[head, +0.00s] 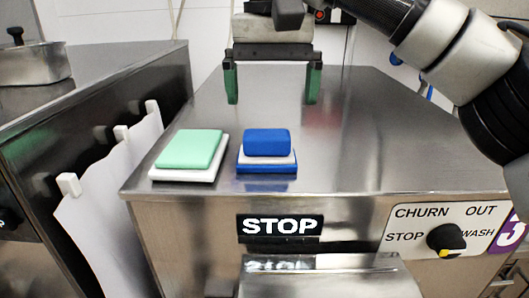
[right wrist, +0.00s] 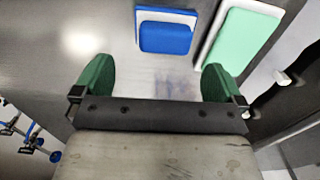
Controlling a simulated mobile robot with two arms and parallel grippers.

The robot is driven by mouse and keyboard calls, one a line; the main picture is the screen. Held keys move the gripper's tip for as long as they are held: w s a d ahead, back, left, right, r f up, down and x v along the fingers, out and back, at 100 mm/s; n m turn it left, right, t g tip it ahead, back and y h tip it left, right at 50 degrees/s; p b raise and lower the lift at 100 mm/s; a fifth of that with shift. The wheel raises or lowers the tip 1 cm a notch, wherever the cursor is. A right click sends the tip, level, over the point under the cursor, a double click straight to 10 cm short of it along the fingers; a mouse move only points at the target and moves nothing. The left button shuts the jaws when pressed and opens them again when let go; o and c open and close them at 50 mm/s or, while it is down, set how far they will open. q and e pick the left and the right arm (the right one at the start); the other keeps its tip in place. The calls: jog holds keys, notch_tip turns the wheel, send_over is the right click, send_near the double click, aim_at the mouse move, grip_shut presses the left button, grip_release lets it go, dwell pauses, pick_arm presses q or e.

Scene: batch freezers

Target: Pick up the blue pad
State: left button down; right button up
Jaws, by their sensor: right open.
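The blue pad (head: 267,142) lies on a small base with a white layer and a blue lower edge, near the front of the steel machine top. In the right wrist view the blue pad (right wrist: 165,38) is beyond my fingertips, between their lines. My right gripper (head: 271,86) is open and empty, with two green fingers pointing down, behind the pad and apart from it. It also shows in the right wrist view (right wrist: 158,78). My left gripper is not in view.
A mint green pad (head: 190,149) on a white base (head: 185,174) lies just left of the blue pad. A STOP label (head: 280,227) and a knob (head: 445,239) are on the machine front. A steel pan (head: 35,64) stands on the left counter. The right side of the top is clear.

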aim_at(267, 132)
jog(key=shift+s+f, duration=0.1)
jog(key=shift+f, duration=0.65)
jog(key=f, duration=0.2)
jog(key=f+p, duration=0.1)
jog(key=f, duration=0.1)
jog(key=shift+a+f, duration=0.1)
jog(key=shift+a, duration=0.3)
jog(key=shift+d+f, duration=0.1)
jog(key=shift+f, duration=0.35)
jog(key=shift+c, duration=1.1)
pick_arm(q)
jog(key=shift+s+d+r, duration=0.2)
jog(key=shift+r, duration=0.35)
pick_arm(e)
jog(key=c, duration=0.7)
